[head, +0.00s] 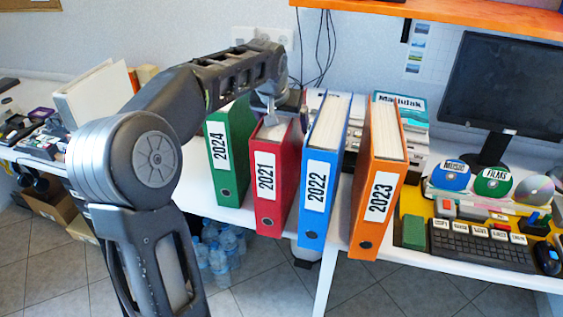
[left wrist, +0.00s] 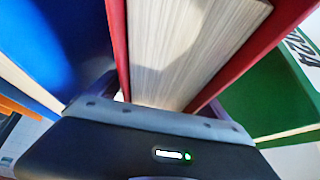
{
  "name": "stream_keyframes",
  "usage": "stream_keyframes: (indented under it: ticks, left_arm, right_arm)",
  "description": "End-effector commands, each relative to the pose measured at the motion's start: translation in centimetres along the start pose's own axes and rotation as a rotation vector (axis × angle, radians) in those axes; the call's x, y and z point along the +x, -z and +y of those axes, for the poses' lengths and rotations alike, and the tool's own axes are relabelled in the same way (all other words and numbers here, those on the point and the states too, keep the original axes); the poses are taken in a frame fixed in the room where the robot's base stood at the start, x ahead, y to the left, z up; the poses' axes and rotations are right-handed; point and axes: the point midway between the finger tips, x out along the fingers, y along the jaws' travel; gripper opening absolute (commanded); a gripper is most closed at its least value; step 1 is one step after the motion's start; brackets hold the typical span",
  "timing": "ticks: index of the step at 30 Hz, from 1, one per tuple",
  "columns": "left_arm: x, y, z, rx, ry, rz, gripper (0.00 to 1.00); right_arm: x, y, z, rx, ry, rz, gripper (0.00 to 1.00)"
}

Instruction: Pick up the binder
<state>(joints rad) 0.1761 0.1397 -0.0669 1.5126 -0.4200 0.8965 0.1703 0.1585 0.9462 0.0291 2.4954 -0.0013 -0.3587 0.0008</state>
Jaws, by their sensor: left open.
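Several binders stand upright in a row on the white desk in the head view: green 2024 (head: 230,155), red 2021 (head: 275,180), blue 2022 (head: 322,175) and orange 2023 (head: 378,185). My left gripper (head: 272,112) is over the top of the red binder, pointing down. In the left wrist view the red binder's covers and white pages (left wrist: 190,50) are right in front of the gripper, with the blue binder (left wrist: 45,45) to the left and the green binder (left wrist: 265,95) to the right. The gripper is open; its fingertips are mostly hidden. My right gripper is not in view.
An orange shelf (head: 450,12) overhangs the desk at the back. A monitor (head: 505,85), a keyboard (head: 475,245) and discs (head: 493,182) are at the right. A white binder (head: 95,92) and clutter lie at the left. The neighbouring binders leave narrow gaps beside the red one.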

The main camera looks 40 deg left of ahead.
Motion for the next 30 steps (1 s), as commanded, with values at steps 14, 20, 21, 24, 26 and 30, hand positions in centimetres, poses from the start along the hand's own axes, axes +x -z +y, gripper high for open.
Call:
stream_keyframes:
  ticks: [14, 20, 21, 24, 26, 30]
  left_arm:
    - [0.05, -0.03, 0.01, 0.000, 0.000, 0.000, 0.77]
    - [0.05, -0.03, 0.01, 0.000, 0.000, 0.000, 0.61]
    - [0.05, -0.03, 0.01, 0.000, 0.000, 0.000, 0.57]
    - [0.05, -0.03, 0.01, 0.000, 0.000, 0.000, 0.49]
    - [0.05, -0.03, 0.02, 0.000, 0.000, 0.000, 0.44]
    - [0.05, -0.03, 0.03, 0.000, -0.001, 0.000, 0.33]
  right_arm:
    - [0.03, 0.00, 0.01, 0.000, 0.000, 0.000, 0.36]
    - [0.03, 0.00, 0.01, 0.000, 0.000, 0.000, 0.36]
    - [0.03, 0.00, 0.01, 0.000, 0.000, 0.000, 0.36]
    - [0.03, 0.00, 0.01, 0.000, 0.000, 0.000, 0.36]
    - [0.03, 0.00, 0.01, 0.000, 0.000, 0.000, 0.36]
    - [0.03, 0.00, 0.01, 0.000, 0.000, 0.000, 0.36]
